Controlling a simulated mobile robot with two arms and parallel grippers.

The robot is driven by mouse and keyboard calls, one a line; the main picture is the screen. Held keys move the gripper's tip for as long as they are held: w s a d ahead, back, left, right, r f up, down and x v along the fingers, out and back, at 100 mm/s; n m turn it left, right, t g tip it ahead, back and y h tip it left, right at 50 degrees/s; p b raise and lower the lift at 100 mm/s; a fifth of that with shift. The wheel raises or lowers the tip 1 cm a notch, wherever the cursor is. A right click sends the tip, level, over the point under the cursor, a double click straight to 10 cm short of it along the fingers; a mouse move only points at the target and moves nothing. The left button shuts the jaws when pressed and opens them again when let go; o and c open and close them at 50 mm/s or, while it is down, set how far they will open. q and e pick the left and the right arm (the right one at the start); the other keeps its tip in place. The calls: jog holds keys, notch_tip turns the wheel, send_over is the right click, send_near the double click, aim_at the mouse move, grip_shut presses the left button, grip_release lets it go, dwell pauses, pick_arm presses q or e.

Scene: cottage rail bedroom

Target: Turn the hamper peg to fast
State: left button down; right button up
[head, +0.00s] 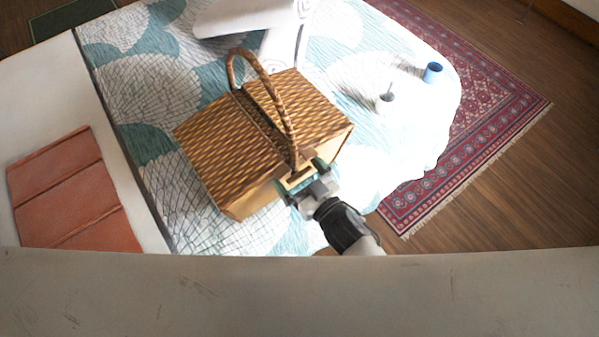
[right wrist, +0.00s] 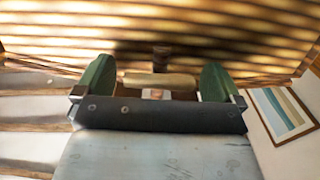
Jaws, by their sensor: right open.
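The wicker hamper (head: 215,148) stands on the bed, its lid closed and its braided handle (head: 270,85) upright. My right gripper (head: 303,177) is at the hamper's near right side, below the foot of the handle. In the right wrist view its green fingers (right wrist: 160,82) are open, one on each side of the pale wooden peg (right wrist: 160,80). The peg lies crosswise between them, with a small dark brown piece (right wrist: 161,55) just above it. I cannot tell whether the fingers touch the peg. My left gripper is not in view.
A patterned teal and white quilt (head: 150,80) covers the bed. A blue cup-like object (head: 433,72) and a white one (head: 385,102) stand right of the hamper. Terracotta panels (head: 75,195) lie at left. A pale rail (head: 300,290) crosses the foreground.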

jog(key=c, duration=0.9)
jog(key=shift+n, duration=1.5)
jog(key=o, duration=0.9)
